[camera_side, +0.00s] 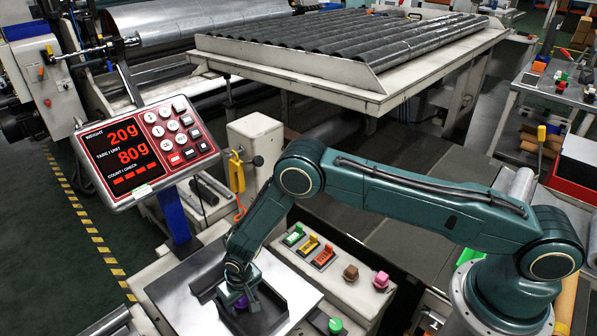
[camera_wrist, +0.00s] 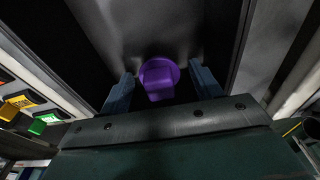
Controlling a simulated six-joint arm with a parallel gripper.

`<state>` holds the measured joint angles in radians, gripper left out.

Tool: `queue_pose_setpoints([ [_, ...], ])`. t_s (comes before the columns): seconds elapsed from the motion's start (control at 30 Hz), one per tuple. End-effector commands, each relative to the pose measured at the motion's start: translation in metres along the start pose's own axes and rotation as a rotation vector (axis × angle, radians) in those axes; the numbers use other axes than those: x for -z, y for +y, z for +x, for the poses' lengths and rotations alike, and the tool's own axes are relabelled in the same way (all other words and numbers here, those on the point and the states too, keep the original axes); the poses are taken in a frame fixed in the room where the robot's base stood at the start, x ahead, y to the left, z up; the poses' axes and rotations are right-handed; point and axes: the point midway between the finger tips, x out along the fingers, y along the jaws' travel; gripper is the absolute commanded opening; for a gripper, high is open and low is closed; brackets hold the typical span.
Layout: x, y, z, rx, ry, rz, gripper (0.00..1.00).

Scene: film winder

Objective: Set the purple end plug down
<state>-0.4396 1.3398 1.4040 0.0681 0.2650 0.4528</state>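The purple end plug (camera_wrist: 158,80) sits between the two fingers of my gripper (camera_wrist: 161,90) in the wrist view, with a small gap showing on each side. In the side view the purple end plug (camera_side: 241,302) is partly hidden by my gripper (camera_side: 240,297). My gripper points down into a dark tray (camera_side: 275,310) on a bright metal plate (camera_side: 172,296). The fingers are apart and look clear of the plug. The plug appears to rest on the dark tray floor.
A scale display (camera_side: 145,150) reads 20g and 80g. Green, yellow and orange switches (camera_side: 309,246) lie right of the tray, with a brown knob (camera_side: 350,272), a pink-purple knob (camera_side: 381,280) and a green button (camera_side: 335,325). A post with a yellow hook (camera_side: 237,172) stands behind.

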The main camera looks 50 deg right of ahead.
Motion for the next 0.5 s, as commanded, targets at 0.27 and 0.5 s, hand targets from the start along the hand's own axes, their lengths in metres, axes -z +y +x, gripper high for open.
queue_pose_setpoints([
  [0.27, 0.000, 0.000, -0.001, 0.000, 0.001, 0.000, 0.64],
  [0.5, 0.001, 0.000, -0.012, 0.000, 0.001, 0.000, 0.64],
])
